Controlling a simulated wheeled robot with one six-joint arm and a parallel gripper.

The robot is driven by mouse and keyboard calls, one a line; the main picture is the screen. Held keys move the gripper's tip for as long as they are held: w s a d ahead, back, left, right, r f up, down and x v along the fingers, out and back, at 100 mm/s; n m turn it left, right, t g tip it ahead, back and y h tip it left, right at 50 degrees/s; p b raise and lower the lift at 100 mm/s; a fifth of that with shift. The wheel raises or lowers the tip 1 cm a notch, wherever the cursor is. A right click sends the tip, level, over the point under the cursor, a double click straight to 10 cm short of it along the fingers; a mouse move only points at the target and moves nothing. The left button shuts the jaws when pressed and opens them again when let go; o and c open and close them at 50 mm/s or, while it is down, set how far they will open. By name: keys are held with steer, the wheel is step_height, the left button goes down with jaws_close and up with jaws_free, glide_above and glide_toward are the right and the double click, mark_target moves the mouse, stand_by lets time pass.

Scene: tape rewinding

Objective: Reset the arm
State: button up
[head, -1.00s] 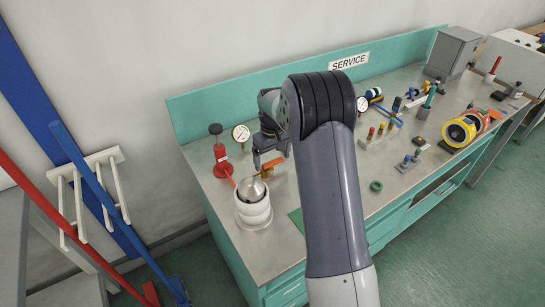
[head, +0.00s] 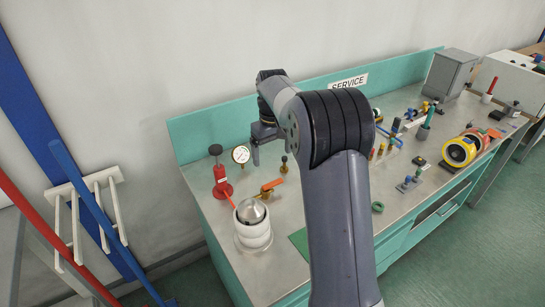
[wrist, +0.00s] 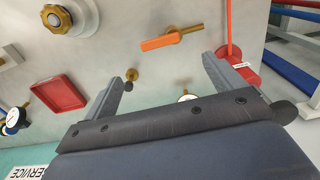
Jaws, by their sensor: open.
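My gripper (head: 268,150) is open and empty, raised above the left part of the service bench (head: 300,205). Its two fingers stand wide apart in the wrist view (wrist: 168,70), with nothing between them. The orange-handled valve (head: 270,187) lies below the gripper on the bench. It also shows beyond the fingertips in the wrist view (wrist: 160,42), apart from them. My arm hides part of the bench middle in the head view.
The red device (head: 222,182) and a round gauge (head: 240,155) stand left of the gripper. A white ringed container (head: 252,228) stands at the near left corner. A yellow reel (head: 458,152) and grey box (head: 450,75) are farther right. The wall is behind.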

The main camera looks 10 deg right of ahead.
mark_target(273, 182)
steer(key=shift+f, duration=0.1)
step_height(273, 182, down, 11)
steer(key=shift+r+p, duration=0.1)
steer(key=shift+p, duration=0.35)
steer(key=shift+s, duration=0.1)
steer(key=shift+m, duration=0.3)
steer(key=shift+r, duration=0.1)
